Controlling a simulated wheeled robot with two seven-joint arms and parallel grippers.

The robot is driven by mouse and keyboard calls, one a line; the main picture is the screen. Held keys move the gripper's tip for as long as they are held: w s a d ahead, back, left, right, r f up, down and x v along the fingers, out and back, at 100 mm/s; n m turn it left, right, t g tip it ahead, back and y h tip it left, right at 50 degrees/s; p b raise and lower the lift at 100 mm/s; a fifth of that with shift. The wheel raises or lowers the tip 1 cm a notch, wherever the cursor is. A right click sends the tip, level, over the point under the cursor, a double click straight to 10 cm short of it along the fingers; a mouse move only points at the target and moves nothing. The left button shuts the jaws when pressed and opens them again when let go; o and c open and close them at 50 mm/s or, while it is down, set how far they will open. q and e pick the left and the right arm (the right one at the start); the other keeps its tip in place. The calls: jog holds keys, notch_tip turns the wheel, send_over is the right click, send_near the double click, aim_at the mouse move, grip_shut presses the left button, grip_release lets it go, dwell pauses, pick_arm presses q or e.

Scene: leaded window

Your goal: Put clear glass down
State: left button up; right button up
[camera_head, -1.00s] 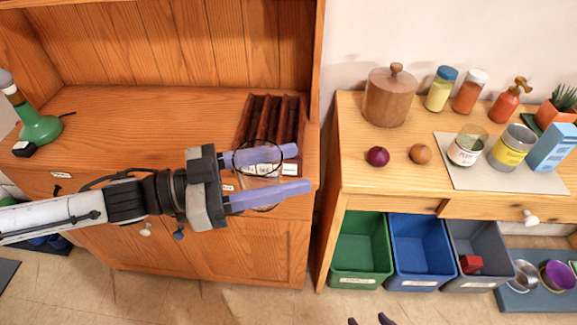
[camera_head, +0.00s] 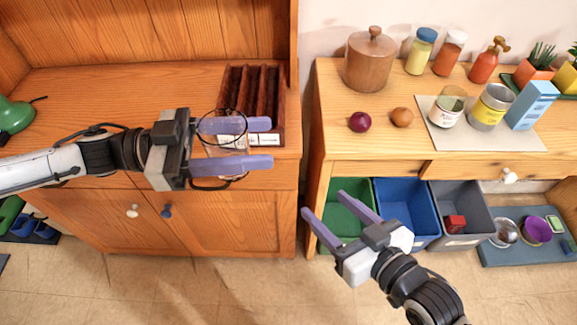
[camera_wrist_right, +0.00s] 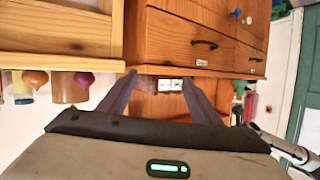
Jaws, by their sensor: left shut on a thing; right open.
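My left gripper (camera_head: 264,143) is shut on the clear glass (camera_head: 222,147), a see-through piece with a thin dark round rim between the two purple fingers. It is held in front of the dark slotted rack (camera_head: 252,92) on the left cabinet and overlaps its white labels in the picture. I cannot tell whether the glass touches anything below. My right gripper (camera_head: 330,199) is open and empty, in front of the green bin. In the right wrist view its open fingers (camera_wrist_right: 158,84) show with nothing held between them.
The right cabinet holds a wooden canister (camera_head: 369,64), onion (camera_head: 360,122), brown ball (camera_head: 402,117), several jars, cans and a blue carton (camera_head: 531,106). Below stand green (camera_head: 349,188), blue (camera_head: 405,205) and grey (camera_head: 463,196) bins. The left cabinet top (camera_head: 120,95) is largely clear.

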jog(key=a+r+n+y, duration=0.2)
jog(key=a+r+y, duration=0.15)
jog(key=r, duration=0.65)
jog(key=n+y, duration=0.3)
send_near(239, 140)
jog(key=w, duration=0.2)
jog(key=shift+g+y, duration=0.25)
jog(key=shift+g, duration=0.15)
jog(key=x, duration=1.2)
jog(key=shift+s+a+f, duration=0.2)
jog(key=shift+s+a, duration=0.05)
jog(key=shift+s, duration=0.05)
jog(key=c, duration=0.8)
pick_arm(q)
jog(key=o, duration=1.3)
pick_arm(e)
jog(key=shift+c, duration=0.2)
